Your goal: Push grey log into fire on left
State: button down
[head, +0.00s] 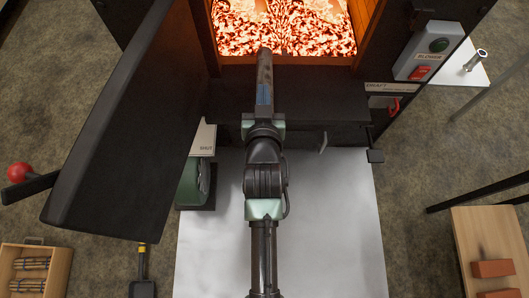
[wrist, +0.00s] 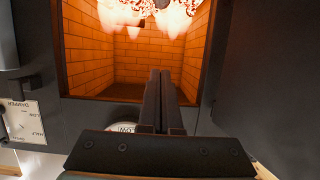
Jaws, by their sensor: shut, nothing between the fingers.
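The open firebox (head: 284,30) at the top of the head view holds bright glowing embers. Its orange brick inside (wrist: 140,45) fills the upper middle of the wrist view, with fire at the top edge. My gripper (head: 265,52) is shut and empty, its tip at the front edge of the firebox opening. In the wrist view the fingers (wrist: 160,75) lie together, pointing into the opening. I cannot make out a grey log for sure; a small dark round patch shows among the glow at the top of the wrist view.
The black firebox door (head: 125,120) stands open on the left, with a red-knobbed handle (head: 20,172). A blower switch box (head: 429,50) and a red draft handle (head: 394,106) are on the right. A damper plate (wrist: 24,122) shows left in the wrist view.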

jog(key=s+f+g+b, duration=0.1)
jog(key=s+f, duration=0.2)
jog(key=f, duration=0.4)
jog(key=s+f+g+b, duration=0.1)
jog(key=s+f, duration=0.2)
jog(key=f, duration=0.4)
jog(key=b+x, duration=1.1)
jog(key=x, duration=0.1)
jog(key=shift+w+d+f, duration=0.15)
jog(key=shift+w+f, duration=0.05)
jog(key=shift+w, duration=0.15)
jog(key=w+b, duration=0.6)
jog(key=w, duration=0.3)
jog(key=shift+f, duration=0.1)
jog(key=shift+w+b, duration=0.95)
jog(key=shift+w, duration=0.15)
jog(key=shift+r, duration=0.2)
